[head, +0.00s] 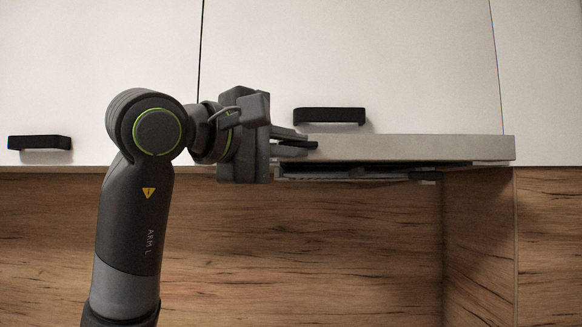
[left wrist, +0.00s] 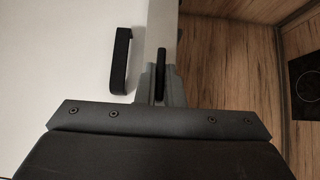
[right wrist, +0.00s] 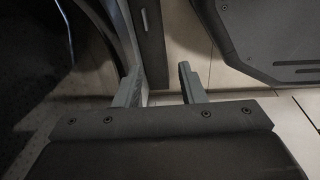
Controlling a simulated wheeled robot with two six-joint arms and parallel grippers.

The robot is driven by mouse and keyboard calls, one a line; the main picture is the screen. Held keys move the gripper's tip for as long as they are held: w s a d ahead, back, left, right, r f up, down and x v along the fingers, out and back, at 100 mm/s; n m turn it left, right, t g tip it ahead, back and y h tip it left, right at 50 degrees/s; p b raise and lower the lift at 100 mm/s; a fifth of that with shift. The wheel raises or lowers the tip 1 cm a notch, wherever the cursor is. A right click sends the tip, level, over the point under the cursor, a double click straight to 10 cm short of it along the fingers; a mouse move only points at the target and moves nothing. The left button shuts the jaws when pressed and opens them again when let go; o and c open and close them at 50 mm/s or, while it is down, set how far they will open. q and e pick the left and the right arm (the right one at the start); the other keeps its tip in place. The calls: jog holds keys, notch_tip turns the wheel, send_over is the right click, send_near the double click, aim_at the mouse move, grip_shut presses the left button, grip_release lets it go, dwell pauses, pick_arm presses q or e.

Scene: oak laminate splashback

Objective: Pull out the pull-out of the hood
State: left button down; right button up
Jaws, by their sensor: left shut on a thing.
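The hood's pull-out (head: 420,148) is a flat grey front under the white cabinets in the head view. It stands out a little from the cabinet fronts, at least at its right end. My left gripper (head: 304,145) is at its left end, shut on the pull-out's edge. In the left wrist view the left gripper's fingers (left wrist: 160,85) close at the grey strip of the pull-out (left wrist: 160,28); the exact contact is partly hidden. My right gripper (right wrist: 160,85) shows only in the right wrist view, with its fingers apart and nothing between them that it grips.
White cabinet doors (head: 350,60) with black handles (head: 329,116) are above the pull-out. A second handle (head: 39,142) is at the left. The wood splashback (head: 300,250) is below. A black cooktop (left wrist: 307,85) shows in the left wrist view.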

pick_arm(q)
jog(key=shift+s, duration=0.55)
pick_arm(e)
jog(key=shift+s+f, duration=0.15)
jog(key=shift+f, duration=0.05)
pick_arm(q)
jog(key=shift+w, duration=0.1)
jog(key=c, duration=1.5)
grip_release()
jog(key=shift+c, duration=0.2)
pick_arm(e)
jog(key=shift+s, duration=0.1)
